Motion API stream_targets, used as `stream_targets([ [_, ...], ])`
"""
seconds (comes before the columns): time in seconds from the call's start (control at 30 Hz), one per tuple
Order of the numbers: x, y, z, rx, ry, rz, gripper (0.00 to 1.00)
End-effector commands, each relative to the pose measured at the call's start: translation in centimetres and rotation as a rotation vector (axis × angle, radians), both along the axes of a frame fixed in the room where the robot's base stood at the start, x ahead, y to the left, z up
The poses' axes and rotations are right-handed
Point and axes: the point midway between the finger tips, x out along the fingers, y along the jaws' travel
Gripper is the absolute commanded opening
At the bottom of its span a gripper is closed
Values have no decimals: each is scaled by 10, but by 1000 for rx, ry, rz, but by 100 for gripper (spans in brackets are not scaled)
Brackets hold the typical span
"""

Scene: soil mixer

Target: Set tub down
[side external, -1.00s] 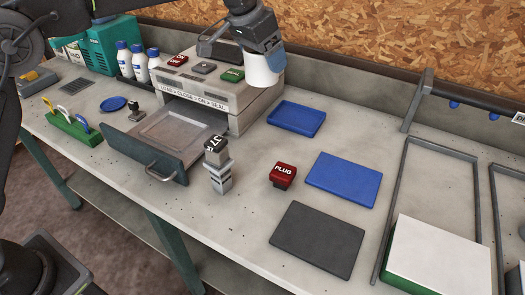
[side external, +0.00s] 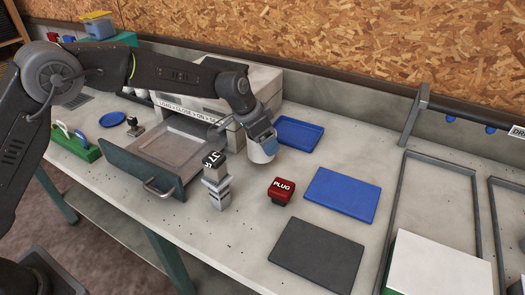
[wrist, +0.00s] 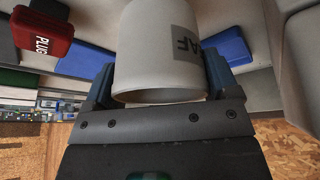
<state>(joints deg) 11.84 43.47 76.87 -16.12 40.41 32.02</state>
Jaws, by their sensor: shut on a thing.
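My gripper (side external: 262,141) is shut on a white tub (side external: 262,156). The tub is low, beside the left edge of the shallow blue tray (side external: 303,132) and right of the grey machine. I cannot tell whether its base touches the bench (side external: 250,235). In the wrist view the tub (wrist: 150,45) sits between the blue finger pads of my gripper (wrist: 158,80), with a grey label partly reading "AF". The tub's far end is cut off there.
A red PLUG block (side external: 281,191), a flat blue mat (side external: 342,194) and a dark mat (side external: 316,254) lie to the right and front. A stacked grey block (side external: 216,186) stands near the open drawer (side external: 180,150). Bare bench lies between them.

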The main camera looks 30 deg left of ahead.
Motion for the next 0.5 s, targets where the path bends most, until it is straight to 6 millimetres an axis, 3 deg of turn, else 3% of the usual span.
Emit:
stream_targets([
  [0.2,0,0,-34,2,2,0,52],
  [0.5,0,0,-39,1,-1,-1,52],
])
